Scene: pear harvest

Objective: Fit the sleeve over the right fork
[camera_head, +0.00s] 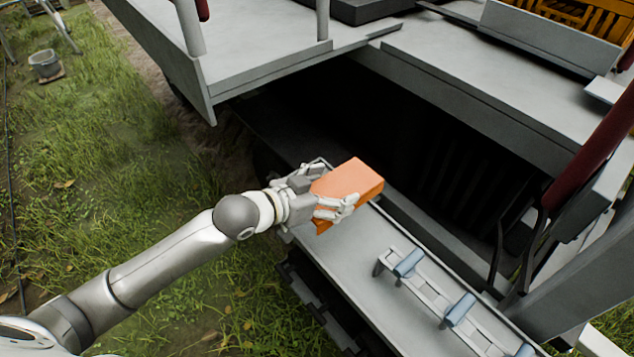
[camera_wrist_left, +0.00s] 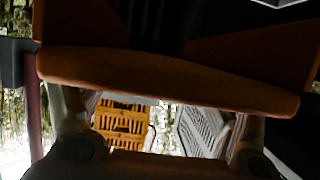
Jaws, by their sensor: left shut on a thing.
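An orange box-shaped sleeve (camera_head: 347,185) is held in my left gripper (camera_head: 333,194) at the middle of the head view. The fingers lie along two of its sides and the gripper is shut on it. The sleeve is tilted and above the far-left end of a grey step. In the left wrist view the sleeve (camera_wrist_left: 165,78) crosses the picture as a dark orange band, with the left gripper's fingers (camera_wrist_left: 160,120) on either side below it. I cannot make out either fork. My right gripper is not in view.
The grey step (camera_head: 375,272) carries a rack with blue-grey clips (camera_head: 410,262). A grey vehicle deck (camera_head: 490,90) overhangs a dark recess. A dark red post (camera_head: 590,148) stands at the right. Yellow crates (camera_head: 590,15) show at the back. Grass (camera_head: 110,180) is open at left.

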